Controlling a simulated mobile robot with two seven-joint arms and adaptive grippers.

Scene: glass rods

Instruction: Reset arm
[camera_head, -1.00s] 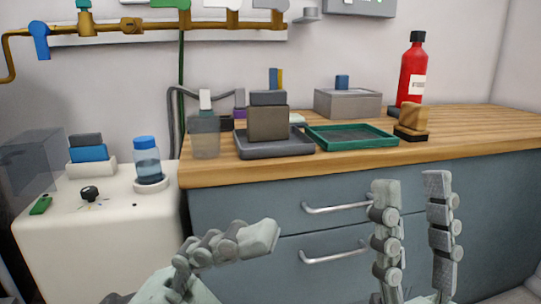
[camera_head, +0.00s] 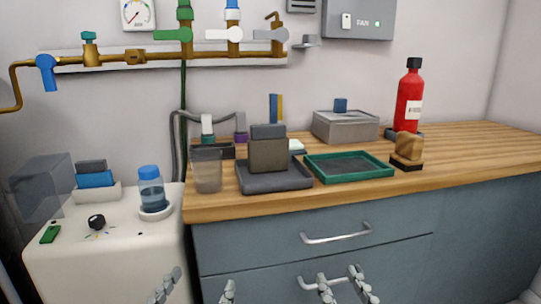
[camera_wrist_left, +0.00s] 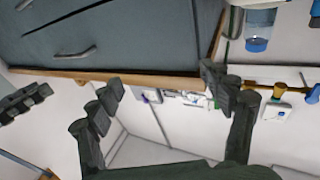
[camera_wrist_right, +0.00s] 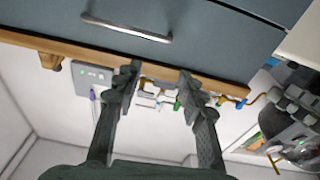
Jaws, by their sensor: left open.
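My left gripper (camera_head: 197,289) is at the bottom edge of the head view, in front of the white unit and the cabinet's left end. Its two fingers are spread apart with nothing between them, also in the left wrist view (camera_wrist_left: 160,82). My right gripper (camera_head: 342,287) is at the bottom edge, in front of the lower drawer. Its fingers are apart and empty in the right wrist view (camera_wrist_right: 160,75). Only the fingertips of both show in the head view; the arms are out of sight.
The wooden counter (camera_head: 450,165) carries a dark tray (camera_head: 268,187) with a block, a green tray (camera_head: 350,167), a clear cup (camera_head: 207,175) and a red bottle (camera_head: 408,100). A blue-capped jar (camera_head: 151,187) stands on the white unit (camera_head: 110,260). Drawer handles (camera_head: 337,235) stick out in front.

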